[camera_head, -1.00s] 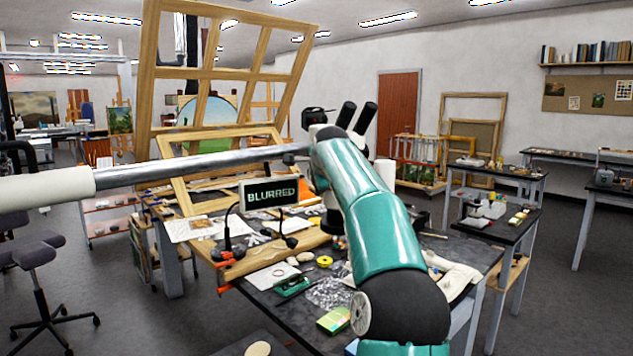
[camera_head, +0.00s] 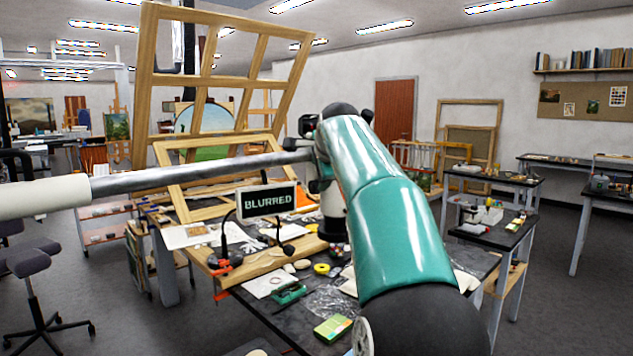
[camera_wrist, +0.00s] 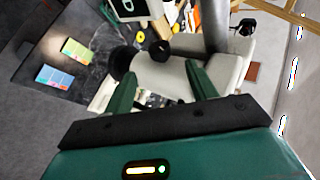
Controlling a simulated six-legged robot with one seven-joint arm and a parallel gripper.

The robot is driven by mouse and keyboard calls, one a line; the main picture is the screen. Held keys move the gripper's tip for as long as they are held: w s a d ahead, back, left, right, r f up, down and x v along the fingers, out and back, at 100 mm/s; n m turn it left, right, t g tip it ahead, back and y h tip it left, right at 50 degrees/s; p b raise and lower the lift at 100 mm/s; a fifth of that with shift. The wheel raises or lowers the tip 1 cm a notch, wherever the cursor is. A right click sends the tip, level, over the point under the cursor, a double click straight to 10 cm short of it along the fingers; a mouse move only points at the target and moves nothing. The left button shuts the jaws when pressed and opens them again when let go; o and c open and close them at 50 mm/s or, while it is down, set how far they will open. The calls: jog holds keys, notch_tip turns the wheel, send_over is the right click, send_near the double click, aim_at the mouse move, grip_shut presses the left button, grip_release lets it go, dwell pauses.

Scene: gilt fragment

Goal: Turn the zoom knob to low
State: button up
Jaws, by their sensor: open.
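The microscope shows in the head view as a pale body (camera_head: 333,204) at the end of a silver boom, mostly hidden behind my teal arm. In the wrist view its cream body (camera_wrist: 168,76) lies ahead of my gripper (camera_wrist: 160,70), whose two green fingers are spread apart with nothing held between them. Black round parts (camera_wrist: 122,62) stick out at the body's left, and a black knob (camera_wrist: 246,27) shows at upper right. I cannot tell which part is the zoom knob or its setting. A small display (camera_head: 267,201) reads "BLURRED". My gripper is hidden in the head view.
The silver boom (camera_head: 200,174) crosses from the left. Wooden frames (camera_head: 147,90) stand behind. Open floor (camera_head: 560,300) lies to the right.

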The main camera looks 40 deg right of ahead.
jog(key=v, duration=0.3)
jog(key=shift+a, duration=0.1)
